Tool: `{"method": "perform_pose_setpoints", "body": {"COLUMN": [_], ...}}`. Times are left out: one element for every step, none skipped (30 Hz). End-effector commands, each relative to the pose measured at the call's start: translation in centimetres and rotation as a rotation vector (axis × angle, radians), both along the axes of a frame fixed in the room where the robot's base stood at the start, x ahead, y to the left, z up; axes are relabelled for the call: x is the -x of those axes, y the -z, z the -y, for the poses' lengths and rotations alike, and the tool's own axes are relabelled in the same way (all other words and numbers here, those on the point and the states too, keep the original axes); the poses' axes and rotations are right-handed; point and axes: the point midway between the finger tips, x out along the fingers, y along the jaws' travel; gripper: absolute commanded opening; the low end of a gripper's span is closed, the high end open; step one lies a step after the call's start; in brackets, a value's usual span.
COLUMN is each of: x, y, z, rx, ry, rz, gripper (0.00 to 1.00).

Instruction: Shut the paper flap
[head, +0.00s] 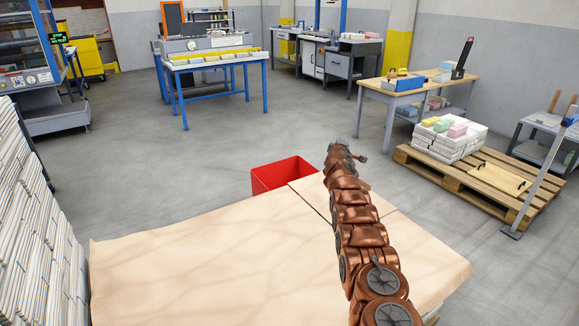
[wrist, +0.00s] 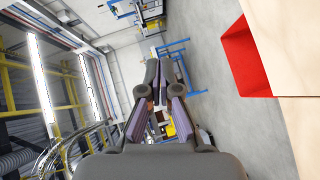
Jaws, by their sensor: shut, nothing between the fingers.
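A large tan paper surface (head: 200,265) spreads across the front, with faint creases. Thin dark seams near its far edge mark off a separate tan section (head: 388,200), which looks like the paper flap; it appears nearly level with the rest, and my arm covers part of it. I cannot tell how far the flap is open. In the wrist view, tan paper (wrist: 302,115) fills the right edge, with a seam across it. My gripper (head: 345,155) is beyond the far edge of the paper, held up. In the wrist view, its fingers (wrist: 166,75) are together and empty.
A red bin (head: 283,172) stands behind the paper's far edge, left of my gripper. Stacked newspapers (head: 30,200) rise at the left. A pallet (head: 480,180) with paper bundles (head: 450,140) lies at the right. Open grey floor (head: 290,115) lies beyond.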

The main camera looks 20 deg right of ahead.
Motion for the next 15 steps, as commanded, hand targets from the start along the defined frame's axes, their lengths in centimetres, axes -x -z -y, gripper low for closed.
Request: {"method": "perform_pose_setpoints", "body": {"x": [0.0,0.0,0.0,-0.1,-0.1,-0.1,-0.1,-0.1,-0.1,-0.2,-0.2,-0.2,-0.2,-0.2,-0.2], "y": [-0.3,-0.5,-0.7,-1.0,-1.3,-1.7,-2.1,-2.5,-2.8,-3.1,-3.3,-3.7,-4.0,-4.3,-4.6], "z": [-0.1,-0.1,-0.1,-0.1,-0.2,-0.2,-0.2,-0.3,-0.3,-0.4,-0.4,-0.5,-0.5,-0.5,-0.6], "rx": [0.0,0.0,0.0,0.0,0.0,0.0,0.0,0.0,0.0,0.0,0.001,0.001,0.001,0.0,0.0], "ry": [-0.001,-0.001,-0.001,-0.001,-0.002,-0.002,-0.003,-0.003,-0.004,-0.004,-0.004,-0.005,-0.005,-0.006,-0.006], "rz": [0.0,0.0,0.0,0.0,0.001,0.001,0.001,0.001,0.001,0.001,0.001,0.001,0.001,0.0,0.0], "gripper": [0.0,0.0,0.0,0.0,0.0,0.0,0.0,0.0,0.0,0.0,0.0,0.0,0.0,0.0,0.0]}}
